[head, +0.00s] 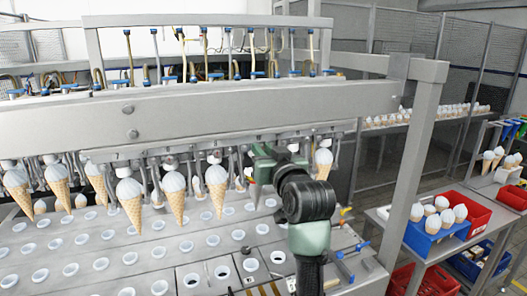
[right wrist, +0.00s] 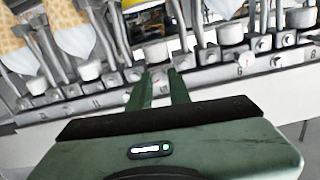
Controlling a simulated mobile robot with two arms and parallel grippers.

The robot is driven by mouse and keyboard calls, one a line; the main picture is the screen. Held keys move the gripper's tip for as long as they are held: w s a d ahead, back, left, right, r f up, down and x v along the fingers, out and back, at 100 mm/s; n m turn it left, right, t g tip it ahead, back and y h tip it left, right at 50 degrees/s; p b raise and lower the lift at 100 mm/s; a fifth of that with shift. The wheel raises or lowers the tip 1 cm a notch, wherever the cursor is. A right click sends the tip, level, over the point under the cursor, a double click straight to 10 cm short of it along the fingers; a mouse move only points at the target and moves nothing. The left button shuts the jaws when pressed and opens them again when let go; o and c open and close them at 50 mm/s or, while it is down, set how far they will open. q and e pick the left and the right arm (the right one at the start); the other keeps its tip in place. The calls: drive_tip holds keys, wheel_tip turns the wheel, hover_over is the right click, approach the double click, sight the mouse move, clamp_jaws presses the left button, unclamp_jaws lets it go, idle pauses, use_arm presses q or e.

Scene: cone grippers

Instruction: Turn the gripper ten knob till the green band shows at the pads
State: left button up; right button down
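My right gripper (head: 262,165) reaches up to the row of hanging cone grippers on the machine's rail. In the right wrist view its two green fingers (right wrist: 161,78) stand a little apart, pointing at the rail (right wrist: 110,98) with its row of small grey knobs (right wrist: 184,62). A knob seems to lie at or just past the fingertips; I cannot tell whether they touch it. Which knob is number ten cannot be read, and I see no green band at the pads. My left gripper is not in view.
Several filled cones (head: 130,200) hang from the rail left of my gripper, above a plate with rows of white-rimmed holes (head: 80,242). A machine post (head: 412,150) stands to the right. Beyond it, a side table holds a blue bin (head: 425,243) and a red bin (head: 470,212).

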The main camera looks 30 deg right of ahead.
drive_tip(key=shift+n, duration=1.9)
drive_tip(key=c, duration=1.3)
unclamp_jaws()
drive_tip(key=b+v, duration=0.3)
drive_tip(key=v, duration=0.5)
drive_tip(key=shift+w, duration=0.15)
